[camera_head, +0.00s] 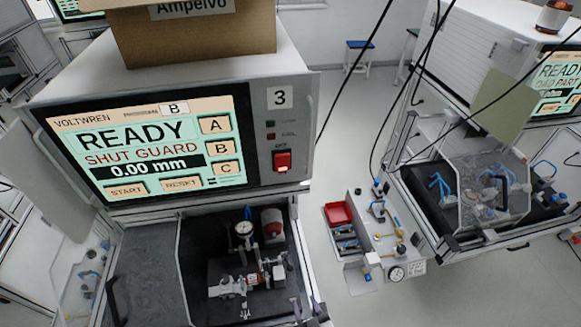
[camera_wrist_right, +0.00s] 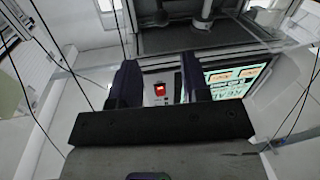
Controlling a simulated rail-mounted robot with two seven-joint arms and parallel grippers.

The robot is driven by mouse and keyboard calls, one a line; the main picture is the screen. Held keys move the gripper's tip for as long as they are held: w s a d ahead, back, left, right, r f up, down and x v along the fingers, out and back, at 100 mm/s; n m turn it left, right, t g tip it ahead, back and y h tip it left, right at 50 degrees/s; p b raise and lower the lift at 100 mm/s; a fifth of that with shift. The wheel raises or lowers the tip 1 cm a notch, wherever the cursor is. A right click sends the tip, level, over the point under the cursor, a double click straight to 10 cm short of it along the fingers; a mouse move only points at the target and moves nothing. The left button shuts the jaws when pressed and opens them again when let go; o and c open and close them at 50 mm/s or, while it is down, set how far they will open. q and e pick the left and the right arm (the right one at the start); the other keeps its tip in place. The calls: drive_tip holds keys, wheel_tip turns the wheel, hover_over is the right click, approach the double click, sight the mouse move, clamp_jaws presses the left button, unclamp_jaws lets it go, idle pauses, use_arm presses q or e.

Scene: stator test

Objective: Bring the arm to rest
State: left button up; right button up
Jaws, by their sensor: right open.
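My right gripper (camera_wrist_right: 162,74) shows in the right wrist view, with its two dark fingers spread apart and nothing between them touching it. Beyond the gap, the red lit switch (camera_wrist_right: 160,89) of the test machine is visible at a distance. I cannot make out either gripper in the head view. My left gripper is in neither view.
The test machine's screen (camera_head: 145,143) reads READY and SHUT GUARD. A cardboard box (camera_head: 190,38) stands on top. A fixture with a dial gauge (camera_head: 243,230) sits below. A side bench (camera_head: 385,240) holds a red bin (camera_head: 338,214). Black cables hang across the right.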

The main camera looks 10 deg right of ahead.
drive_tip(key=s+d+r+g+h+p, duration=0.1)
drive_tip(key=s+d+r+g+p, duration=0.5)
drive_tip(key=s, duration=0.5)
drive_tip(key=s+d+r+m+g+h+p, duration=0.1)
drive_tip(key=s+d+r+g+p, duration=0.4)
drive_tip(key=s+r, duration=0.5)
drive_tip(key=d+r+g+h, duration=0.1)
drive_tip(key=d+g, duration=0.1)
drive_tip(key=shift+s+d+r+m+g+p, duration=0.15)
drive_tip(key=shift+s+d+m+g+p, duration=0.15)
drive_tip(key=shift+s+p, duration=0.1)
